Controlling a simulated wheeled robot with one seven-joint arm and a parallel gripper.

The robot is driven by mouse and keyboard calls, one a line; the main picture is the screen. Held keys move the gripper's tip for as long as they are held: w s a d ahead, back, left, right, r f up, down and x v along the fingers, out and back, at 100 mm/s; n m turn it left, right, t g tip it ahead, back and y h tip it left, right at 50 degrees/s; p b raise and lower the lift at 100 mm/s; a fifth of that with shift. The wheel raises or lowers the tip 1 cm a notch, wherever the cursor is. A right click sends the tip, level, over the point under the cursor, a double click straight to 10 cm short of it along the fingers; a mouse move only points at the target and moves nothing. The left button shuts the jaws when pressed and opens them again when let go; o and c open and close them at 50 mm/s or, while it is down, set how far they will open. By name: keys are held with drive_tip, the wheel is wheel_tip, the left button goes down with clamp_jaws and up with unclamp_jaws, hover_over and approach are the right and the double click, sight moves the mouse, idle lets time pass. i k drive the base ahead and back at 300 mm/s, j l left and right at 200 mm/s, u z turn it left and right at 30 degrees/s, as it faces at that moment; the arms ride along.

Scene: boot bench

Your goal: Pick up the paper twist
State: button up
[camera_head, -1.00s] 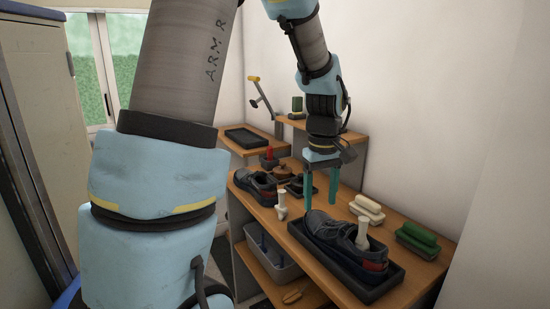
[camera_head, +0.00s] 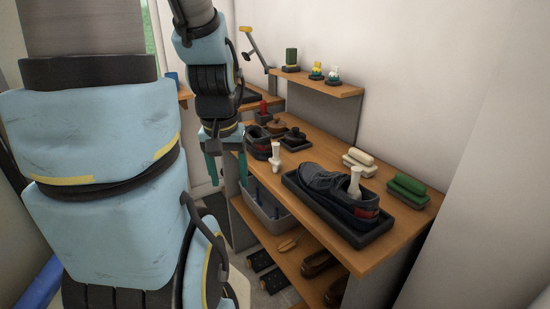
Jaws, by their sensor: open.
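My gripper (camera_head: 228,180) is open and empty, its two teal fingers pointing down at the left front of the bench. A pale twist-shaped piece (camera_head: 275,158), which looks like the paper twist, is at the bench's front edge, right of my gripper and apart from it. A similar pale piece (camera_head: 355,183) stands in the opening of the dark shoe (camera_head: 325,184) on the black tray (camera_head: 345,238). I cannot tell for sure that both are paper. Another dark shoe (camera_head: 259,140) is behind the first piece, partly hidden by my arm.
The wooden bench (camera_head: 385,228) also holds a green brush (camera_head: 408,187), cream brushes (camera_head: 358,160) and a red-topped item (camera_head: 264,108). A grey bin (camera_head: 270,222) and more shoes (camera_head: 318,263) are below. A raised shelf (camera_head: 318,84) carries small items.

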sight(277, 164)
drive_tip(key=i+j, duration=0.35)
drive_tip(key=i, duration=0.15)
drive_tip(key=i+j, duration=0.35)
drive_tip(key=i, duration=0.15)
